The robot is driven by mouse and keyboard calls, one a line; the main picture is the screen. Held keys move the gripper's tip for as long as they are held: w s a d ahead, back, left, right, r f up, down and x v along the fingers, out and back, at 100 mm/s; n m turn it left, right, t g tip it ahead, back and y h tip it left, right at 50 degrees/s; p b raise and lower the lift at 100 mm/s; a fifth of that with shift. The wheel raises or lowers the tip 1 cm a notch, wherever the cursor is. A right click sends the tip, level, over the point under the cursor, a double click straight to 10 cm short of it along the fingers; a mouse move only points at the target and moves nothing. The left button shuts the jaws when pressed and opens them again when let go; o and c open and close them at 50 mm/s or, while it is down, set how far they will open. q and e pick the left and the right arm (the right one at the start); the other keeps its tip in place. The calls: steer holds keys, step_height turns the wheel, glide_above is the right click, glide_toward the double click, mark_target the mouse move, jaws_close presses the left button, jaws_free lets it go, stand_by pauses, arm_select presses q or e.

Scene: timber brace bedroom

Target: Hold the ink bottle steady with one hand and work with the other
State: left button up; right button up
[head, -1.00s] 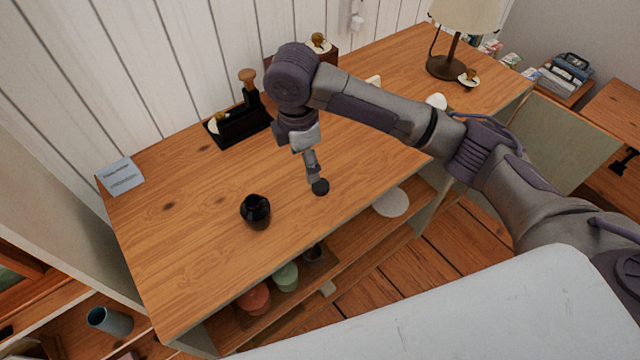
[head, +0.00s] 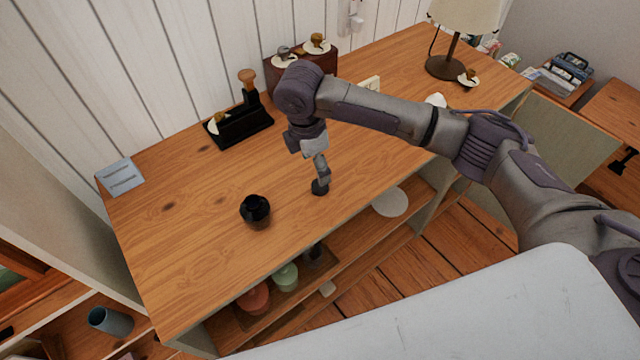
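The black ink bottle (head: 255,211) stands upright on the wooden desk (head: 190,265), left of centre in the head view. Its top looks dark and rounded; I cannot tell whether that is a cap or the open neck. My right gripper (head: 320,187) points down over the desk, to the right of the bottle and apart from it. Its fingers show as one narrow shape with a dark end close to the desk top. I cannot tell whether they are open or shut, or whether they hold something. My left gripper is out of view.
A black stand (head: 238,128) with a wooden-handled stamp is at the back by the wall, near a brown box (head: 302,72). A grey card (head: 121,177) lies at the far left and a lamp (head: 447,66) stands at back right. The desk around the bottle is clear.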

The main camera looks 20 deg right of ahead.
mark_target(320, 187)
steer(key=shift+d+f, duration=0.1)
steer(key=shift+f, duration=0.85)
steer(key=shift+d+f+p, duration=0.2)
steer(key=shift+f, duration=1.1)
steer(key=shift+d+f+p, duration=0.15)
steer(key=shift+f, duration=1.15)
steer(key=c, duration=0.8)
